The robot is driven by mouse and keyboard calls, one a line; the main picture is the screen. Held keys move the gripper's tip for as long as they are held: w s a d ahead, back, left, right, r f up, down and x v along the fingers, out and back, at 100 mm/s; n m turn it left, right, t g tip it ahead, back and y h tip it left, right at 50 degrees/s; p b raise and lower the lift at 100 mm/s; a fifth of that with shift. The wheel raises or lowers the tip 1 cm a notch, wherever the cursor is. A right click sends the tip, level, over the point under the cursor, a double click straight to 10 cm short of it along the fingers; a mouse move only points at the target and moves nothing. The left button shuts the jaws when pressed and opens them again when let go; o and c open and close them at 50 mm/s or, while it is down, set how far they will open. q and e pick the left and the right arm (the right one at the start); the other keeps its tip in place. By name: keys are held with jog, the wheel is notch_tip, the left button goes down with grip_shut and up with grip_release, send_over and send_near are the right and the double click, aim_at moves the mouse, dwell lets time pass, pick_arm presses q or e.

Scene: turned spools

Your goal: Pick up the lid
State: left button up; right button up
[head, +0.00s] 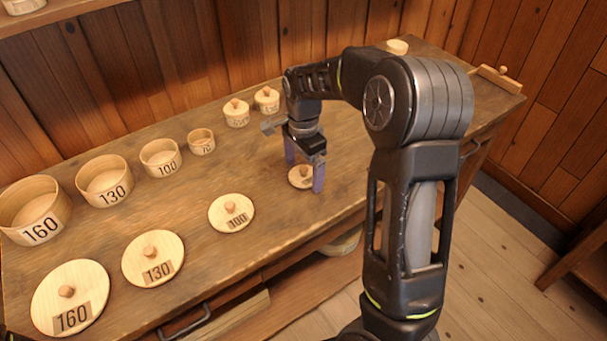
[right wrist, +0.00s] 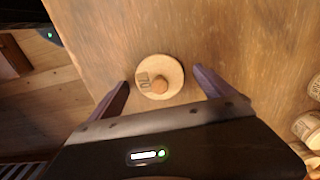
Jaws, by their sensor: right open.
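A small round wooden lid (head: 297,182) with a knob lies flat on the workbench near its front edge. It also shows in the right wrist view (right wrist: 165,69), with its knob and a dark label whose number I cannot read surely. My right gripper (head: 304,177) points down over this lid. Its two purple fingers are open, one on each side of the lid, with gaps between them and the rim in the right wrist view. Larger lids marked 100 (head: 222,222), 130 (head: 137,262) and 160 (head: 92,277) lie to the left. My left gripper is not in view.
Open round boxes marked 160 (head: 40,229), 130 (head: 116,193) and 100 (head: 169,169), and a smaller one (head: 202,148), line the bench's (head: 330,115) back left. Two lidded boxes (head: 237,120) (head: 267,104) stand behind my gripper. Bare wood surrounds the small lid.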

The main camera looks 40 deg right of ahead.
aim_at(303, 168)
jog(key=shift+c, duration=0.5)
jog(key=c, duration=1.3)
notch_tip(303, 168, up, 10)
jog(key=shift+f+b, duration=0.1)
jog(key=shift+b, duration=0.2)
dwell(0.4)
